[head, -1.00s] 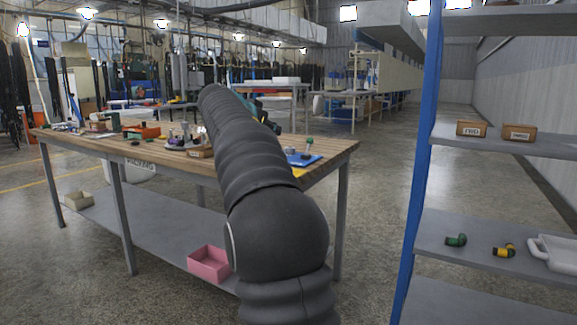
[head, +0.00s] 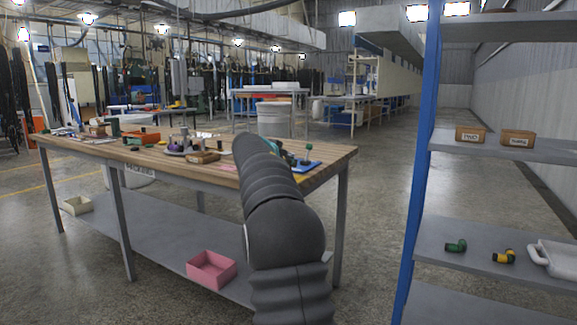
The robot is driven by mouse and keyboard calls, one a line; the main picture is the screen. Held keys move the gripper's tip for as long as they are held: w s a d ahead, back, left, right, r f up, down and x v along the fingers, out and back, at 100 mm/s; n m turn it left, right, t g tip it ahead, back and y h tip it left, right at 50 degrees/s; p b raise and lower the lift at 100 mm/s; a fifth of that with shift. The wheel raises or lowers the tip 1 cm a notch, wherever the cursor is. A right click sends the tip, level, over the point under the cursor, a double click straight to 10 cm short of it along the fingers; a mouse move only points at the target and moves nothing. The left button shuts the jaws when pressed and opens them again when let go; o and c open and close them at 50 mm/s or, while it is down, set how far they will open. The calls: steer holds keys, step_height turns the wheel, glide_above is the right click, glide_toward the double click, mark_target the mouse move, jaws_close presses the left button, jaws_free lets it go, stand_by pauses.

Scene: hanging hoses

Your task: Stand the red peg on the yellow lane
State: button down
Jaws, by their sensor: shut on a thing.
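My gripper (head: 287,156) shows only in part, as a small teal and dark shape past the far end of my black arm, over the right part of the wooden table (head: 225,172). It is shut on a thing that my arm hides. I cannot make out the red peg.
Left on the table are an orange box (head: 142,138), a round tray (head: 176,150) with small items, and a brown box (head: 203,157). A pink bin (head: 211,268) sits on the lower shelf. A blue-posted rack (head: 418,190) stands at right. Floor between is clear.

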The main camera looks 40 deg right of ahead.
steer(key=shift+f, duration=0.3)
steer(key=c, duration=1.1)
jaws_free()
steer(key=shift+c, duration=0.2)
steer(key=shift+r, duration=0.1)
steer(key=shift+r, duration=0.2)
steer(key=b+v, duration=0.1)
steer(key=v, duration=1.1)
